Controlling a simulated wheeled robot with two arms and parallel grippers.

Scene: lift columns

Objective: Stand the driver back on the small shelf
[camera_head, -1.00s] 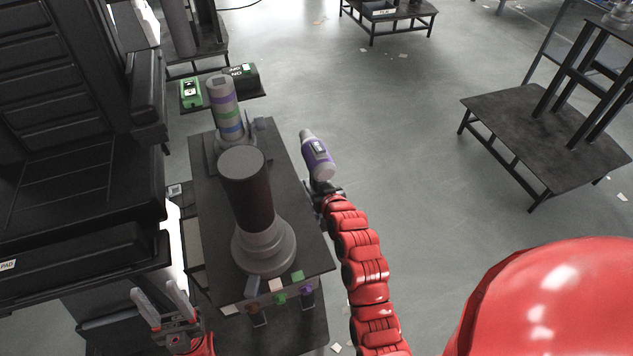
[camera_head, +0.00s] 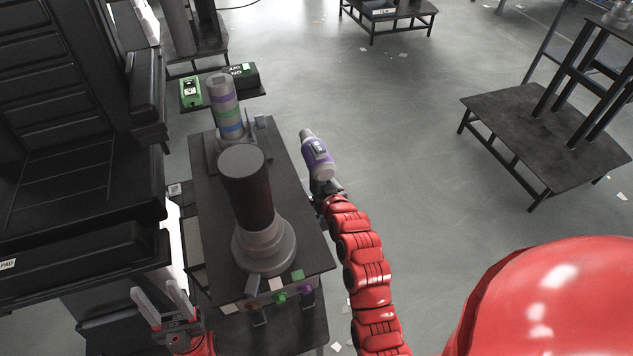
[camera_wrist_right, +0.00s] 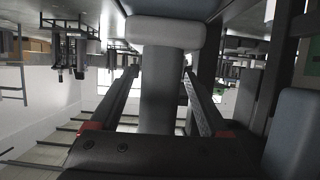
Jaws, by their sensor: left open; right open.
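The driver (camera_head: 318,158), grey and purple with a small dark panel, is beside the right edge of the dark table, tilted in the head view with the floor behind it. My right gripper (camera_head: 325,187) is at its lower end, mostly hidden by the driver and my red arm. In the right wrist view a grey shaft with a wide pale head (camera_wrist_right: 162,80), seemingly the driver, lies between the parted fingers; contact cannot be told. My left gripper (camera_head: 157,290) is open and empty at lower left. A small dark shelf (camera_head: 252,97) is at the table's far end.
A green device (camera_head: 190,92) and a black box (camera_head: 241,75) sit on the shelf. On the table (camera_head: 210,215) stand a ringed grey post (camera_head: 224,105) and a thick dark column (camera_head: 248,190). A black seat-like structure (camera_head: 70,200) fills the left.

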